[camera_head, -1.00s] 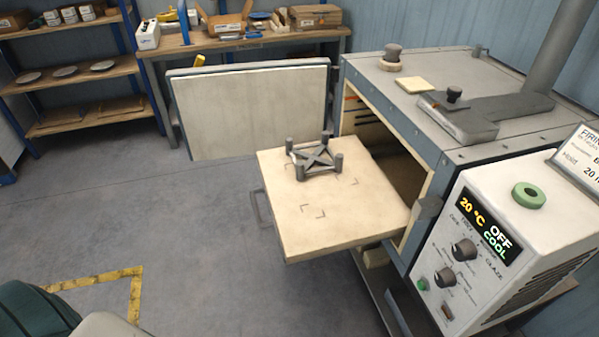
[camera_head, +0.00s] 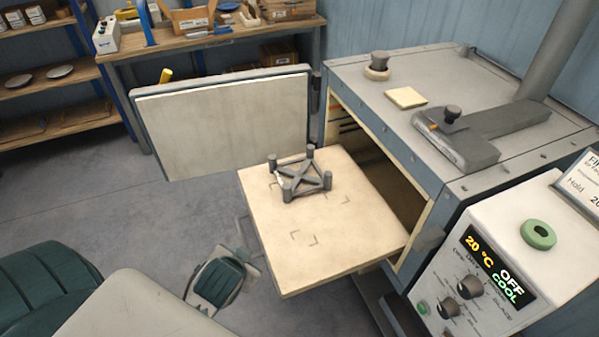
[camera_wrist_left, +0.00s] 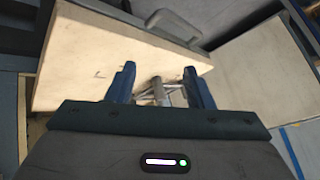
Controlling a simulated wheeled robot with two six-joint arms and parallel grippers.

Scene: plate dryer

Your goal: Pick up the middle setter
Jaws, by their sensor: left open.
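The setter is a grey square frame (camera_head: 301,180) with crossed bars and short upright corner posts. It stands alone on a cream shelf (camera_head: 330,225) pulled out of the kiln, towards the shelf's far left part. In the left wrist view, part of the setter (camera_wrist_left: 158,92) shows between the two blue fingers of my left gripper (camera_wrist_left: 161,80). The fingers are spread and hold nothing. The rest of the setter is hidden behind the gripper body in that view. My right gripper is not in view.
Dark corner marks (camera_head: 304,238) lie on the bare shelf near the setter. The open kiln door (camera_head: 225,120) stands behind the shelf. The kiln (camera_head: 385,100) and its control box (camera_head: 500,260) are at the right.

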